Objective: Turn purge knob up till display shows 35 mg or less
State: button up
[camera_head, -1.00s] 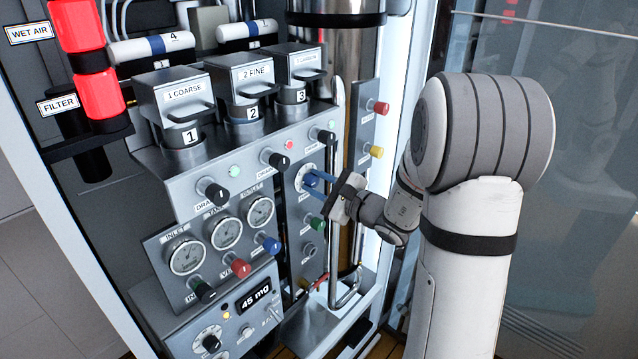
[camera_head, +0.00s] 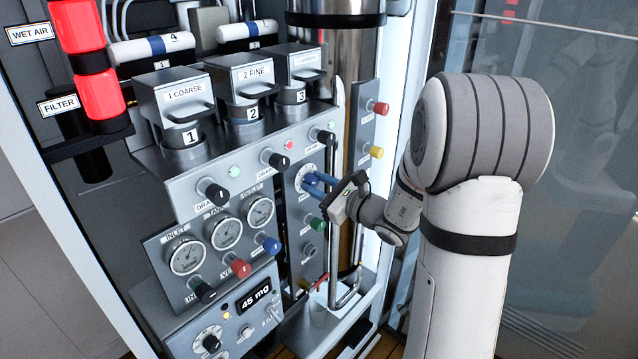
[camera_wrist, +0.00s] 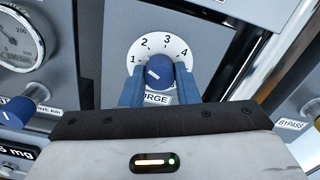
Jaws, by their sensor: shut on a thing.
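The purge knob (camera_wrist: 160,72) is blue, with a white line, on a white dial (camera_wrist: 178,47) marked 1 to 4. In the wrist view its line points to the upper left, close to the 1. My gripper (camera_wrist: 160,88) has its blue fingers on either side of the knob and is shut on it. In the head view my gripper (camera_head: 315,183) reaches the dial from the right, and its fingers hide most of the knob. The display (camera_head: 255,294) reads 45 mg.
A green knob (camera_head: 318,223) sits just below the purge dial, and a black knob (camera_head: 274,159) is above left. Red and yellow knobs (camera_head: 376,152) are on the strip to the right. Gauges (camera_head: 226,233) are at the left.

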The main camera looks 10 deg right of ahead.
jog(key=shift+r+m+p, duration=0.25)
jog(key=shift+m+p, duration=0.2)
jog(key=shift+m, duration=1.35)
jog(key=shift+w, duration=0.1)
jog(key=o, duration=1)
jog(key=shift+f, duration=0.15)
jog(key=b+v, duration=0.1)
jog(key=v, duration=0.7)
jog(key=shift+a, duration=0.15)
jog(key=shift+c, duration=0.2)
